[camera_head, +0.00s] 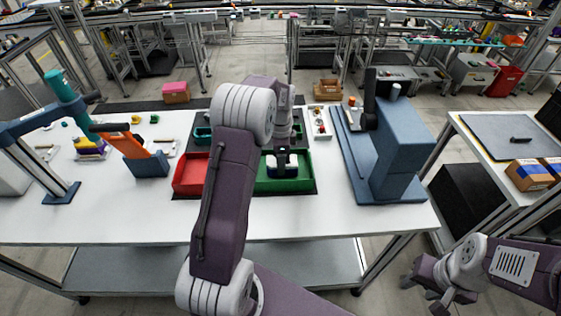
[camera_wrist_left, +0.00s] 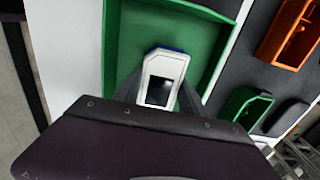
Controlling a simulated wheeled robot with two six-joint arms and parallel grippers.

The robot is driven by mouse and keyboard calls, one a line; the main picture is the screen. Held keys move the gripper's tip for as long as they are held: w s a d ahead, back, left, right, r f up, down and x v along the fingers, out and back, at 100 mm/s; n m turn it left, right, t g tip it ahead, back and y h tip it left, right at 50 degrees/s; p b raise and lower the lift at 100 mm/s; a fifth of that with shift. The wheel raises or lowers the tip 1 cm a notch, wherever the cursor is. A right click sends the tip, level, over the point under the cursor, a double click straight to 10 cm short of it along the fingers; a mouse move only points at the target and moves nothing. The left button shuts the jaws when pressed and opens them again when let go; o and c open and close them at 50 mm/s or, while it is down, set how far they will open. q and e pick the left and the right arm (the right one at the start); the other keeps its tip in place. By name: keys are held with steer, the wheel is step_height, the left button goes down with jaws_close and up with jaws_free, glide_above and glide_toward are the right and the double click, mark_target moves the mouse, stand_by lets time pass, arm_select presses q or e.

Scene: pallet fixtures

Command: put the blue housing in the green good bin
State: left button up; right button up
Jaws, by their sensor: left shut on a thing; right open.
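The green bin (camera_head: 300,185) stands on a dark mat near the middle of the white table and fills much of the left wrist view (camera_wrist_left: 205,38). My left gripper (camera_head: 282,170) reaches down over the bin. It is shut on the blue housing (camera_wrist_left: 167,63), which shows a white face with a dark opening and a blue edge. The housing is within the bin's outline; I cannot tell whether it touches the floor. The fingers partly hide it. My right gripper (camera_head: 437,290) is open and empty, low at the right, away from the table.
A red bin (camera_head: 189,174) stands directly left of the green bin. A blue-grey press-like fixture (camera_head: 401,150) stands at the table's right. An orange and blue fixture (camera_head: 137,153) is at the left. The table's front strip is clear.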

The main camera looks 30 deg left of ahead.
arm_select(q)
steer(key=shift+f, duration=0.2)
steer(key=o, duration=1.5)
steer(key=shift+f, duration=0.15)
step_height(320, 180, up, 12)
steer(key=p, duration=0.1)
steer(key=s+d+f+n, duration=0.3)
steer(key=s+n, duration=0.1)
steer(key=s, duration=0.2)
steer(key=s+d+f+n, duration=0.3)
steer(key=s+d+n, duration=0.1)
steer(key=s, duration=0.3)
steer(key=s+d+f+n+t, duration=0.1)
steer(key=s+d+f+n, duration=0.2)
steer(key=s, duration=0.3)
steer(key=shift+s+d+f+n, duration=0.15)
steer(key=shift+d+f+n, duration=0.25)
steer(key=shift+d, duration=0.3)
